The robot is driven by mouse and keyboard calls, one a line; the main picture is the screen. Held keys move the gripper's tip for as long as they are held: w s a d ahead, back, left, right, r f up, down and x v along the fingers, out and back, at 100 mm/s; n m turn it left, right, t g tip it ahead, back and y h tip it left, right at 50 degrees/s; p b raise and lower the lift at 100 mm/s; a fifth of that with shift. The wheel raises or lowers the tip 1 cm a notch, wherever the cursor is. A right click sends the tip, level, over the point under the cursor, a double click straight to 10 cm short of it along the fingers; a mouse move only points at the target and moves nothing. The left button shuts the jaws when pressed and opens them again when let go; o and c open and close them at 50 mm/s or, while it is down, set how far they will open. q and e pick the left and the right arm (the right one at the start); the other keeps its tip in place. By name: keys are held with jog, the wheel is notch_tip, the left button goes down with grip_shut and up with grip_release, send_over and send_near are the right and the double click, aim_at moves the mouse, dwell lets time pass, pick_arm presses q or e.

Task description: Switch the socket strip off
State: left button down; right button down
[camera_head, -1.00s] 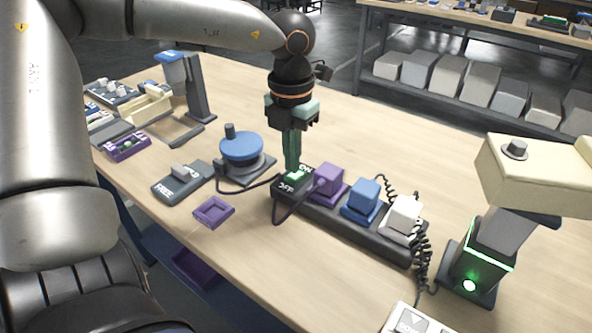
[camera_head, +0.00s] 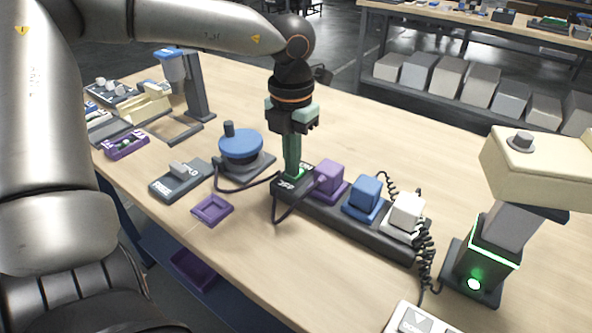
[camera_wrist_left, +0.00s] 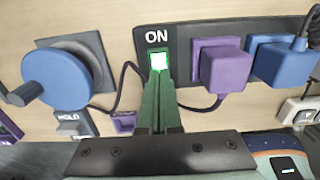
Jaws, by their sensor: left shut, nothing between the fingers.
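The black socket strip (camera_head: 345,224) lies on the wooden table with a purple plug (camera_head: 328,178), a blue plug (camera_head: 364,194) and a white plug (camera_head: 406,212) in it. Its switch is at the left end, beside ON and OFF lettering. In the left wrist view the switch (camera_wrist_left: 159,60) glows green just below the word ON. My left gripper (camera_head: 292,175) is shut and empty, pointing down, with its tips at the switch. In the left wrist view its tips cover the lower part of the switch; I cannot tell whether they touch it. My right gripper is not in view.
A blue round crank device (camera_head: 240,146) and a grey switch box (camera_head: 180,180) stand left of the strip. A purple tray (camera_head: 212,210) lies in front. A cream-topped column (camera_head: 490,240) with green lights stands right. Coiled cables hang by the strip's right end.

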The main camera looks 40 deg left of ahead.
pick_arm(q)
jog(key=shift+f, duration=0.15)
jog(key=shift+r, duration=0.2)
jog(key=shift+r+p, duration=2.15)
jog(key=shift+r, duration=1.25)
jog(key=shift+f, duration=0.1)
